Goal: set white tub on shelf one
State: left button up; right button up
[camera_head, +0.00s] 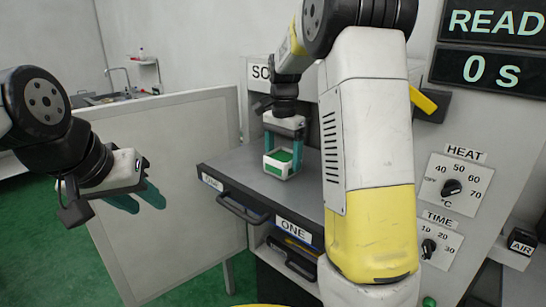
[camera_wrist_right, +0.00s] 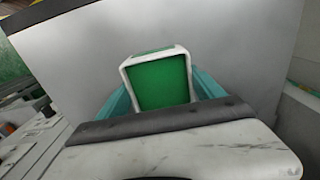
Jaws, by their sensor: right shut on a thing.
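In the right wrist view the tub (camera_wrist_right: 160,80) sits between the teal fingers. A label reading ONE (camera_head: 293,230) is on the unit's front, below the grey top. My left gripper (camera_head: 140,199) is open and empty, left of the unit.
Handles (camera_head: 243,210) run along the unit's front. My right arm covers part of the unit. A panel with HEAT (camera_head: 453,187) and TIME (camera_head: 429,247) dials stands at right, under a display reading 0 s. A pale partition (camera_head: 165,190) stands at left.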

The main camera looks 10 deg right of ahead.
aim_at(283, 160)
jog(key=o, duration=1.5)
jog(key=shift+f, duration=0.1)
notch_tip(283, 160, up, 11)
jog(key=s+d+r+n+t+y, duration=0.1)
jog(key=s+r+n+t+y, duration=0.15)
jog(key=s, duration=0.45)
jog(key=s+a+f+n+t, duration=0.1)
jog(key=s+f+n, duration=0.1)
jog(key=s, duration=0.3)
jog(key=s+a+f+n+t, duration=0.1)
jog(key=s+f+n, duration=0.1)
jog(key=s, duration=0.4)
jog(key=s+a+f+n+t, duration=0.1)
jog(key=s+f+n, duration=0.2)
jog(key=s, duration=0.3)
jog(key=shift+s+a+n+t, duration=0.25)
jog(key=shift+n+t, duration=0.1)
jog(key=shift+n, duration=0.4)
